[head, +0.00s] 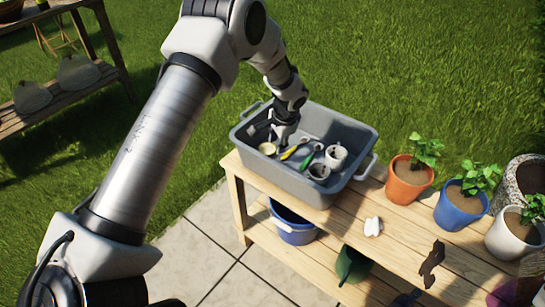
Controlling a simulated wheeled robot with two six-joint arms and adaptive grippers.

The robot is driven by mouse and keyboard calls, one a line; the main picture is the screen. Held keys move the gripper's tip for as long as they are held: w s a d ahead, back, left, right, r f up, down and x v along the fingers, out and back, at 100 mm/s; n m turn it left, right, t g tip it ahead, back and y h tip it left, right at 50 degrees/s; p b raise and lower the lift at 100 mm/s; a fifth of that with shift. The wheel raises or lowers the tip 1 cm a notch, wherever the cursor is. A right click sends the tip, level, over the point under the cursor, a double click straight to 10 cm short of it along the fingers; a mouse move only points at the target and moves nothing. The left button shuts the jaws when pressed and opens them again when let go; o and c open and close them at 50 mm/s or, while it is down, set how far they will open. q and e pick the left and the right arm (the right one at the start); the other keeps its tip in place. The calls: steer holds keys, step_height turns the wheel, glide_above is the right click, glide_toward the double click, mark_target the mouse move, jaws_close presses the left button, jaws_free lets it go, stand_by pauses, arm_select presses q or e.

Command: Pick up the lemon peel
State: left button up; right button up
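A grey tub (358,131) stands on the wooden table, with several small items inside. I cannot tell for sure which one is the lemon peel. A pale yellow round piece (267,148) lies at the tub's left side, and a thin yellow item (290,154) lies near the middle. My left gripper (281,141) reaches down into the tub, between and just behind these two. Its fingers are too small and dark to show whether they are open or touching anything. My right gripper is not in view.
The tub also holds a green item (307,160), a white cup (336,156) and a grey cup (319,172). A white crumpled thing (373,227) and a dark flat piece (432,264) lie on the table (395,243). Potted plants, including an orange pot (405,184), line its right side.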

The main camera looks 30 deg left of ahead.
mark_target(270, 155)
arm_select(q)
steer(key=x, duration=0.4)
steer(key=a+b+x, duration=0.1)
steer(key=x, duration=0.1)
steer(key=shift+s+r, duration=0.15)
steer(key=shift+s, duration=0.1)
steer(key=shift+r, duration=0.1)
jaws_close()
